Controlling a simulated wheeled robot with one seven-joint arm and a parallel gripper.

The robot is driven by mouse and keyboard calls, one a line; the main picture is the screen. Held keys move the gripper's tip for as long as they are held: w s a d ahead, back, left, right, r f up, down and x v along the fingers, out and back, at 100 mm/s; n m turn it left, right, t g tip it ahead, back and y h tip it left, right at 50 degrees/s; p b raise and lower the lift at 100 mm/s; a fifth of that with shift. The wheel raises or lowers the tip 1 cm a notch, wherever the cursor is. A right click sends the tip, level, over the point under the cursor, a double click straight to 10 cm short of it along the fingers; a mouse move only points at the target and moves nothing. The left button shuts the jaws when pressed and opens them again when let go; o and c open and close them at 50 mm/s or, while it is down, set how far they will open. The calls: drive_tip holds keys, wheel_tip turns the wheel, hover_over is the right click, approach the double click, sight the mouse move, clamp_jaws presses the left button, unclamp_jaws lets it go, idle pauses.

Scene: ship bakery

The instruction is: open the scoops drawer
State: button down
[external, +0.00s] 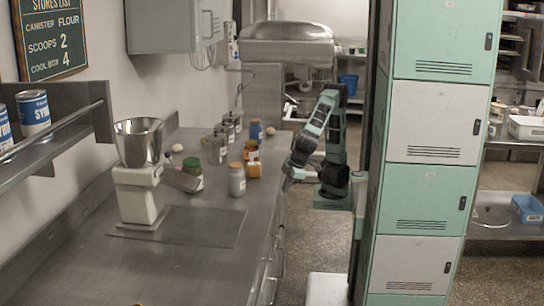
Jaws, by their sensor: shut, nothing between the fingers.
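The drawer fronts under the steel counter show edge-on in the external view, with bar handles (273,288) along the right side. Which of them is the scoops drawer cannot be told, as any labels face away from the camera. No drawer visibly sticks out. My gripper (287,184) is small in the view, at the counter's right edge near its far half, pointing down. It is shut and holds nothing. Whether it touches a handle is hidden. A green wall sign (56,38) reads "SCOOPS 2".
The steel counter (190,262) holds a scale with a metal bowl (138,142), a green-lidded jar (191,174), a white jar (237,180) and several canisters. Tall green and white lockers (436,120) stand close on the right. A floor aisle lies between.

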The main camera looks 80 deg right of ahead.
drive_tip(key=s+a+f+m+t+y+b, duration=0.15)
drive_tip(key=a+f+b, duration=0.3)
drive_tip(key=b, duration=0.65)
drive_tip(key=s+a+f+m+t+h+b, duration=0.1)
drive_tip(key=s+a+f+m+t+b, duration=0.15)
drive_tip(key=f+b, duration=0.55)
drive_tip(key=shift+m+y, duration=0.25)
drive_tip(key=shift+m, duration=0.15)
drive_tip(key=shift+w+a+f+b, duration=0.15)
drive_tip(key=shift+w+f+b, duration=0.75)
drive_tip(key=shift+w+b, duration=0.3)
drive_tip(key=shift+w+a+f+b, duration=0.15)
drive_tip(key=shift+w+f+b, duration=0.7)
drive_tip(key=shift+w+b, duration=0.35)
drive_tip(key=shift+w+a+f+b, duration=0.15)
drive_tip(key=shift+w+f+b, duration=0.75)
drive_tip(key=shift+w+b, duration=0.3)
